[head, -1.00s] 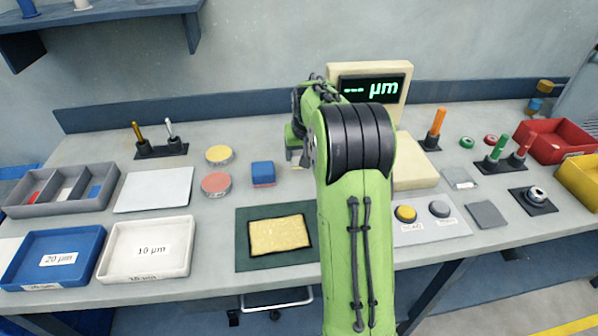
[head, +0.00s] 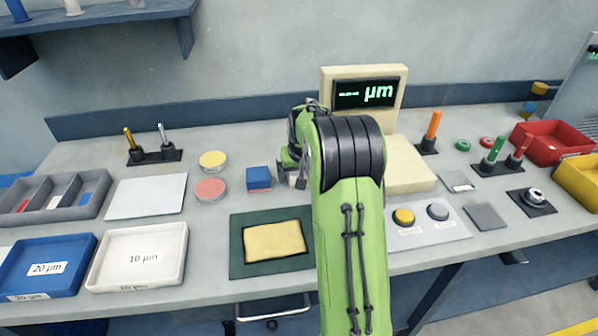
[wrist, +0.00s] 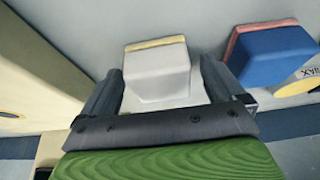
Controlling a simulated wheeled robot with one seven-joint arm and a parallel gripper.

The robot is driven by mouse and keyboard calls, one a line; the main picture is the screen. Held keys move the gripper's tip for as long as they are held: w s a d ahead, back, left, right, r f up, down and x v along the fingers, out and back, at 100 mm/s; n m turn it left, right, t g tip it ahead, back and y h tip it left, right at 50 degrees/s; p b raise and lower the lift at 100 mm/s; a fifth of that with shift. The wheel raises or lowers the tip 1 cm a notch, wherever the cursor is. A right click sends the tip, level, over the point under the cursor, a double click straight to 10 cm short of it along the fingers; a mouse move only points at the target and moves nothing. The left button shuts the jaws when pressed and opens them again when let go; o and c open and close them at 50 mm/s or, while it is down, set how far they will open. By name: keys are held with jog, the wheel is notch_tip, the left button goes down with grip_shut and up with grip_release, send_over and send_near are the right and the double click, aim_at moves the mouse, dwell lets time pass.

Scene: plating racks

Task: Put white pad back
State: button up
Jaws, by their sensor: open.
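The white pad (wrist: 158,78) is a pale block with a thin yellowish layer along one edge. In the wrist view it sits between the two fingers of my gripper (wrist: 163,88), with a gap visible at the sides. My gripper is open around it; whether a finger touches the pad cannot be told. In the head view my gripper (head: 292,180) is low over the bench, just right of the blue pad (head: 259,176), and my arm largely hides the white pad. The blue pad, with a reddish layer, also shows in the wrist view (wrist: 272,58), right of the fingers.
Yellow (head: 213,160) and pink (head: 210,189) round discs lie left of the blue pad. A dark green mat (head: 240,262) with a yellow cloth is in front. The cream gauge (head: 410,170) with its display stands to the right. White (head: 137,257) and blue (head: 45,265) trays are at front left.

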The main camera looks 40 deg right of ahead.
jog(key=p+v, duration=0.3)
jog(key=v, duration=0.9)
jog(key=s+a+r+n, duration=0.2)
jog(key=s+a+r, duration=0.4)
jog(key=s+a, duration=0.55)
jog(key=s+a+f+n+y, duration=0.1)
jog(key=s+a, duration=0.3)
jog(key=s, duration=0.3)
jog(key=s+a+f+n+t+y, duration=0.1)
jog(key=s+a+f+n, duration=0.1)
jog(key=s+a, duration=0.3)
jog(key=shift+s+a+t, duration=0.3)
jog(key=shift+s, duration=0.7)
notch_tip(320, 180, up, 7)
jog(key=p, duration=0.7)
